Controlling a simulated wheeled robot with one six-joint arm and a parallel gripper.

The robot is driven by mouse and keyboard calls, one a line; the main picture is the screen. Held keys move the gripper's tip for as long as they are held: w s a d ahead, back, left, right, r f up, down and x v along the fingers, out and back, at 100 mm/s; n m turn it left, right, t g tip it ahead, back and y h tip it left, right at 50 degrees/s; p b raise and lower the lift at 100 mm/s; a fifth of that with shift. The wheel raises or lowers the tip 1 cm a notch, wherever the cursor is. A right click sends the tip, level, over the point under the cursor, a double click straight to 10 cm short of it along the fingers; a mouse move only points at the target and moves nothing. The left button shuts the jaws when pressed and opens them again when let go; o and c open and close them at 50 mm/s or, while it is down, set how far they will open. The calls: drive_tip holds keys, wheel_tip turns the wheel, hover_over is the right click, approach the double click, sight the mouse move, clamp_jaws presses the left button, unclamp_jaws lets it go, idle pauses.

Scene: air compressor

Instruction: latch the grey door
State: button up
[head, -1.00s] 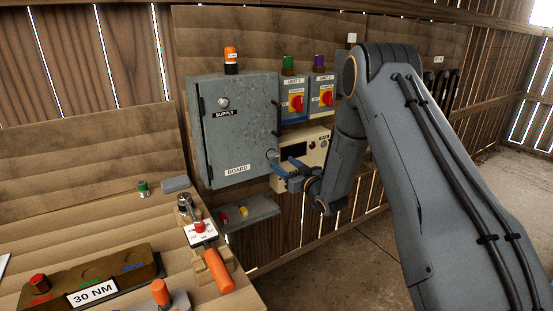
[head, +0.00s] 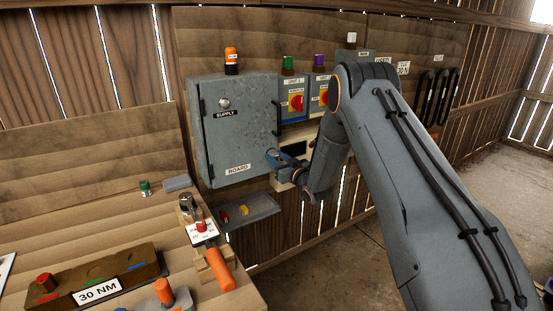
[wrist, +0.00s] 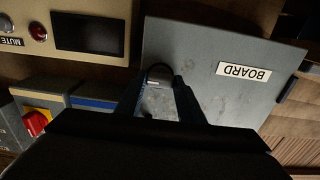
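The grey door (head: 240,135), labelled SUPPLY and BOARD, fronts the wall cabinet at centre and looks closed or nearly so. It has a round lock (head: 224,102) at upper left and a dark upright bar at its right edge. My gripper (head: 272,158) is at the door's lower right corner. In the wrist view the door (wrist: 215,100) appears upside down. My gripper's two fingers (wrist: 160,90) stand apart there, with a dark rounded piece (wrist: 160,72) with a pale band between their tips. I cannot tell whether they touch it.
A beige box (head: 305,145) with a dark display is close right of the door. Switch boxes with red knobs (head: 296,103) are above it. A grey tray (head: 250,210) juts out below. The wooden bench (head: 190,255) with tools is at lower left.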

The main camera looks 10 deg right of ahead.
drive_tip(key=shift+n+b, duration=0.4)
drive_tip(key=shift+b, duration=0.05)
drive_tip(key=shift+c, duration=0.3)
drive_tip(key=n+b, duration=0.3)
drive_tip(key=n, duration=0.1)
drive_tip(key=shift+f, duration=0.15)
drive_tip(key=n+b, duration=0.4)
drive_tip(key=shift+n, duration=0.3)
drive_tip(key=n+b, duration=0.7)
drive_tip(key=n, duration=0.1)
drive_tip(key=shift+b, duration=0.3)
drive_tip(key=shift+n, duration=0.4)
drive_tip(key=o, duration=1.1)
drive_tip(key=shift+c, duration=0.2)
